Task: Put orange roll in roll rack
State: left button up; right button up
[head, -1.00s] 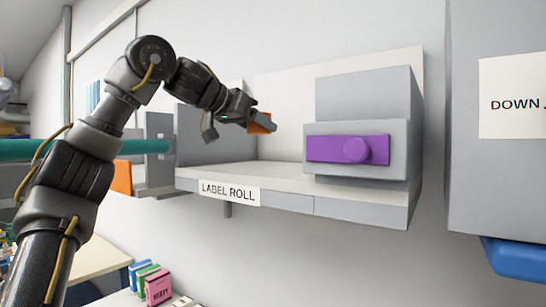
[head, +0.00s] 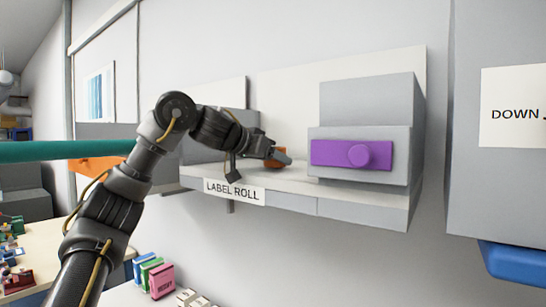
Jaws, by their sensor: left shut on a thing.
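My left gripper (head: 279,157) is shut on the orange roll (head: 275,162), low over the shelf (head: 290,181) that carries a "LABEL ROLL" sign (head: 234,191). The fingers hide much of the roll, and I cannot tell whether it touches the shelf surface. The grey block with the purple panel and knob (head: 350,154) stands just right of the gripper. No part is marked as the roll rack; the labelled shelf is the only place with a roll label. My right gripper is not in view.
A grey cabinet marked "DOWN" (head: 500,120) with a blue part (head: 515,259) below is at right. A teal bar (head: 60,150) crosses at left above an orange panel (head: 95,166). Small coloured boxes (head: 152,274) stand on a lower table.

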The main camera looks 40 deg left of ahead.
pick_arm(q)
jog(key=shift+w+a+f, duration=0.1)
jog(key=shift+f, duration=0.1)
jog(key=shift+d, duration=0.2)
jog(key=shift+f, duration=0.1)
jog(key=o, duration=1)
jog(key=shift+a, duration=0.1)
